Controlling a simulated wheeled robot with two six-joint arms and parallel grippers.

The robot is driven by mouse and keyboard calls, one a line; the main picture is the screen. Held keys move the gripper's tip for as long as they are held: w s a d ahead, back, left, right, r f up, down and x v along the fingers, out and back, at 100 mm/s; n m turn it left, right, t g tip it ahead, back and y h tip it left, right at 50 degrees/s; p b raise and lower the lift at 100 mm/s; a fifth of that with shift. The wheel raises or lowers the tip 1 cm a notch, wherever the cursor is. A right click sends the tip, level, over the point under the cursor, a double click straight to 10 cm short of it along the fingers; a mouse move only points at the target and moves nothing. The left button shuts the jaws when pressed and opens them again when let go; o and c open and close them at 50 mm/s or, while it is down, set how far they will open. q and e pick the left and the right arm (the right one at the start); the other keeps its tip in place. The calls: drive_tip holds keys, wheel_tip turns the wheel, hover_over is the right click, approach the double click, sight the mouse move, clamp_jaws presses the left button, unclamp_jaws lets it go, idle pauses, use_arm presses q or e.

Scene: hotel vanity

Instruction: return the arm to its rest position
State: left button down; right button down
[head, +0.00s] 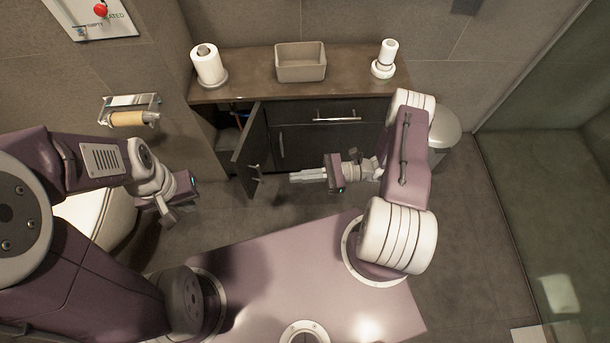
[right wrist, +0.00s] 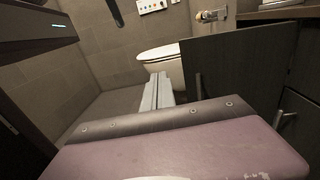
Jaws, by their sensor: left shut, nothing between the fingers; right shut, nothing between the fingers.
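My right gripper (head: 308,175) is in front of the vanity, its fingers pointing left toward the open cabinet door (head: 248,150). The fingers are shut and empty. In the right wrist view the shut fingers (right wrist: 157,92) point toward the toilet, and the open door (right wrist: 237,80) stands to their right. My left gripper (head: 168,215) hangs at the left near the toilet, shut and empty. Neither gripper clearly touches anything.
The vanity top (head: 245,80) holds a paper roll (head: 208,65), a beige bin (head: 300,65) and a white bottle (head: 386,60). A toilet (head: 100,220) is at the left, a trash can (head: 445,128) at the right. A glass panel (head: 550,170) stands far right.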

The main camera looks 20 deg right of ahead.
drive_tip(key=shift+s+d, duration=0.45)
drive_tip(key=shift+d, duration=0.25)
